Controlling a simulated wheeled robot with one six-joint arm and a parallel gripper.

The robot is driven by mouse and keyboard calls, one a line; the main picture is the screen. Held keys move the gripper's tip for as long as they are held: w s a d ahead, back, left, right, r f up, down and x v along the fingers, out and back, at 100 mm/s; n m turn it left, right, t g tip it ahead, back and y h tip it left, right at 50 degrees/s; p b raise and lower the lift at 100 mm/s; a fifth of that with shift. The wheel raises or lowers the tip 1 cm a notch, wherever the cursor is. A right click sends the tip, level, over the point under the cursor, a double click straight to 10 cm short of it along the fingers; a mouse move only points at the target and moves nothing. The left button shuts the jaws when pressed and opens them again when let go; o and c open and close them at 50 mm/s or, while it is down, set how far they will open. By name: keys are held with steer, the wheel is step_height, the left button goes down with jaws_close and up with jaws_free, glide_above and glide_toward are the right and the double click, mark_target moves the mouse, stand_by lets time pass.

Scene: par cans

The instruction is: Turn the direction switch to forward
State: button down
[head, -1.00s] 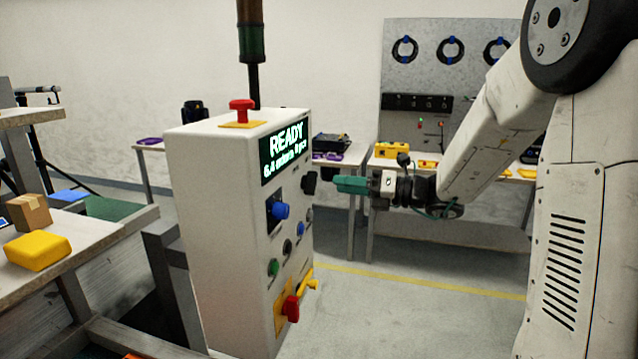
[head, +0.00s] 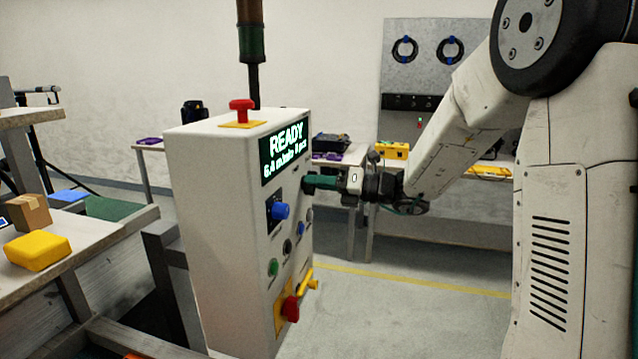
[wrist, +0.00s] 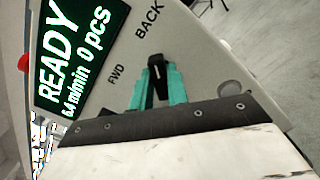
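The direction switch (wrist: 158,79) is a black knob with a small white mark on the control box's panel. In the wrist view its tip points roughly up the picture, toward the BACK label (wrist: 149,14); the FWD label (wrist: 117,74) lies to its left. My gripper (wrist: 161,83) has green fingers, one on each side of the knob. I cannot tell whether they press on it. In the head view my gripper (head: 308,182) reaches the panel from the right and hides the switch.
The white control box (head: 215,215) has a READY display (head: 284,145), a red top button (head: 241,107), a blue knob (head: 281,211), a green button (head: 273,267) and a red handle (head: 290,308). A work table (head: 95,245) stands left. Floor right of the box is clear.

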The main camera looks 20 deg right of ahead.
steer(key=shift+n, duration=0.3)
steer(key=shift+s+a+n, duration=0.1)
steer(key=shift+n, duration=3.7)
steer(key=shift+s+n, duration=0.1)
steer(key=shift+n, duration=3.7)
steer(key=shift+f, duration=0.1)
steer(key=c, duration=1.4)
jaws_free()
steer(key=shift+o, duration=0.2)
